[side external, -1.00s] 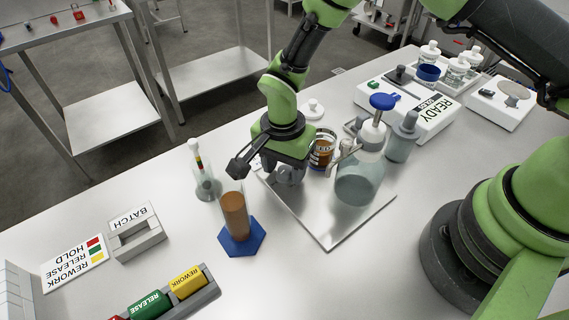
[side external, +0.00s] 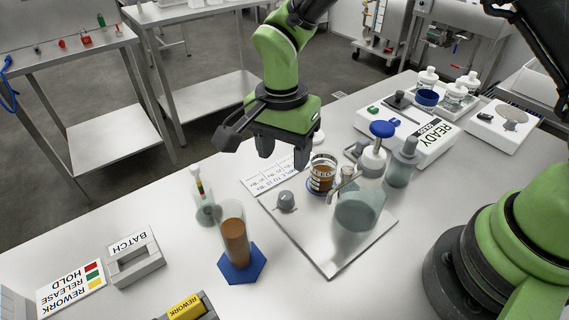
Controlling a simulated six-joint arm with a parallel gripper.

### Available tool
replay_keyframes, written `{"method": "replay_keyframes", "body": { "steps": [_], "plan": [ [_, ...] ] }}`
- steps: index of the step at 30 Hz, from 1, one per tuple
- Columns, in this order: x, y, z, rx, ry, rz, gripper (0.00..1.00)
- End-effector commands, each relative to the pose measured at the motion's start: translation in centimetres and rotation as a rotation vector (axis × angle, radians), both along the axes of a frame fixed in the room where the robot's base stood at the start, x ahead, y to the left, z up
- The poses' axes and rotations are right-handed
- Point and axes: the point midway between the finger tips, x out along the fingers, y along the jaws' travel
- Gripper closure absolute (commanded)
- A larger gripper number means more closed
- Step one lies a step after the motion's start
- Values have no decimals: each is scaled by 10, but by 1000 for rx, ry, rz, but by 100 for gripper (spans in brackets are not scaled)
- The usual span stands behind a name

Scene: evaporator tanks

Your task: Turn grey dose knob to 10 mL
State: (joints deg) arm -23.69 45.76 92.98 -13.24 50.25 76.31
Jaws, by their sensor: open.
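The grey dose knob (side external: 286,201) sits on the left part of the metal plate (side external: 335,259). A white label card (side external: 274,175) with printed lines lies just behind it; I cannot read its text or the knob's setting. My gripper (side external: 284,158) is open and empty, pointing down above and behind the knob, clear of it. A dispenser bottle (side external: 360,207) with a blue top (side external: 382,129) and a spout stands on the plate. A glass beaker (side external: 322,174) with brown liquid stands beside it, under the spout's side.
A tall cylinder (side external: 235,235) of brown liquid on a blue hexagonal base and a clear flask (side external: 204,206) stand left of the plate.

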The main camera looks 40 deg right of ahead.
Motion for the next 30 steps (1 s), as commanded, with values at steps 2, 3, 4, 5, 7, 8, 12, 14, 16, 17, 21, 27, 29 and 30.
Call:
{"method": "replay_keyframes", "body": {
  "steps": [2,3,4,5,7,8,12,14,16,17,21,27,29,30],
  "plan": [
    [0,0,2,0,0,0,45],
    [0,0,2,0,1,0,45],
    [0,0,2,0,1,0,45],
    [0,0,2,0,1,0,45],
    [0,0,2,0,1,0,45],
    [0,0,2,0,1,0,45],
    [0,0,2,0,0,76,45],
    [-1,1,2,1,-2,178,45],
    [-1,1,2,1,-3,340,45],
    [-2,1,2,1,-3,413,45],
    [-3,2,2,1,-2,722,45],
    [-3,2,-1,-1,1,937,45],
    [-4,2,-6,0,3,947,45],
    [-4,2,-11,-1,4,948,45]
  ]
}}
